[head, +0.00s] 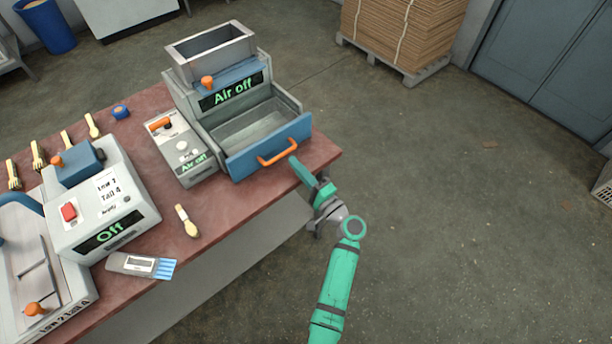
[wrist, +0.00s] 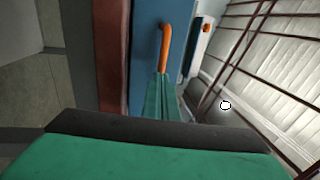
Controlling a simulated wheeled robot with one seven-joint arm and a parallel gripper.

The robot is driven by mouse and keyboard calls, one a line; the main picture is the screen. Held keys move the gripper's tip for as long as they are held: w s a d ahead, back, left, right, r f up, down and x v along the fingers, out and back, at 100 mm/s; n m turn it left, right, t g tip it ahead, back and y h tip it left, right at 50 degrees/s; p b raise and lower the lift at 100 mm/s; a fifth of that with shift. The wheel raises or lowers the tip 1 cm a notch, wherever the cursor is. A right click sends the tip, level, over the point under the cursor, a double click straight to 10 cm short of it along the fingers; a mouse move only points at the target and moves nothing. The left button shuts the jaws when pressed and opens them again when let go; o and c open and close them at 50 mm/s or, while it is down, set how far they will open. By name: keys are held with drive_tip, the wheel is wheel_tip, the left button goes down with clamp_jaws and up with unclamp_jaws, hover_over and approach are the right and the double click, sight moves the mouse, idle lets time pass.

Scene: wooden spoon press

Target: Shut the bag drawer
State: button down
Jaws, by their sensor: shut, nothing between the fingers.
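The bag drawer (head: 268,147) has a blue front and an orange handle (head: 278,153). It stands pulled out of the grey machine (head: 225,95) labelled "Air off", and its grey inside looks empty. My gripper (head: 294,162) is shut and empty, its tip close to the right end of the handle, in front of the drawer. In the wrist view the blue drawer front (wrist: 143,60) and the orange handle (wrist: 166,48) lie just beyond my green fingers (wrist: 162,90). I cannot tell whether the fingertips touch the drawer.
The machine stands near the right end of the red-brown table (head: 240,205). A grey control box (head: 186,150) with an orange lever stands left of the drawer. A wooden spoon (head: 186,221) and a brush (head: 142,265) lie nearer.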

sight(285, 154)
drive_tip(key=shift+w+a+r, duration=0.1)
drive_tip(key=shift+w+a, duration=0.3)
drive_tip(key=shift+w, duration=0.2)
drive_tip(key=x, duration=0.3)
drive_tip(key=shift+w+a+f, duration=0.15)
drive_tip(key=shift+w+f, duration=0.05)
drive_tip(key=shift+f, duration=0.05)
drive_tip(key=shift+w+a+r, duration=0.1)
drive_tip(key=shift+w+a, duration=0.15)
drive_tip(key=v, duration=1.4)
drive_tip(key=shift+s+d, duration=0.2)
drive_tip(key=shift+d, duration=0.1)
drive_tip(key=shift+f, duration=0.25)
